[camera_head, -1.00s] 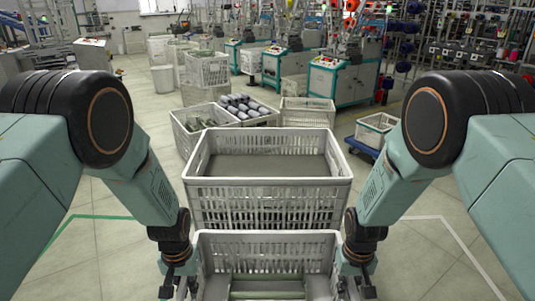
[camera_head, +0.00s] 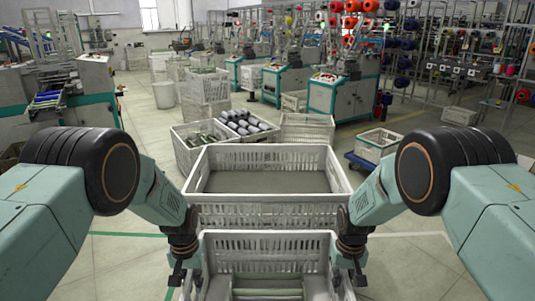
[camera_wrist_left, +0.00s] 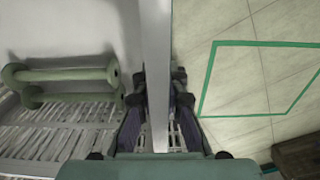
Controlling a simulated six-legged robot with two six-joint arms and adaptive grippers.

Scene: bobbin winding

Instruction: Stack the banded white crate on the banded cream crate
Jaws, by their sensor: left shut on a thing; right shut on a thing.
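A pale crate (camera_head: 265,245), seemingly the banded white one, is held level in front of me. Green bobbins (camera_wrist_left: 60,72) lie in it. My left gripper (camera_head: 188,278) is shut on its left rim, and my right gripper (camera_head: 348,278) is shut on its right side. In the left wrist view the rim (camera_wrist_left: 158,70) runs between the left fingers (camera_wrist_left: 158,115). Just beyond stands a slightly creamier crate (camera_head: 265,215), seemingly the banded cream one; its inside looks empty. The held crate hides its lower front. Bands cannot be made out clearly.
Behind the far crate stand a crate of bobbins (camera_head: 240,128) and another pale crate (camera_head: 307,128). A crate on a blue dolly (camera_head: 375,147) is at right. Winding machines (camera_head: 342,97) stand further back.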

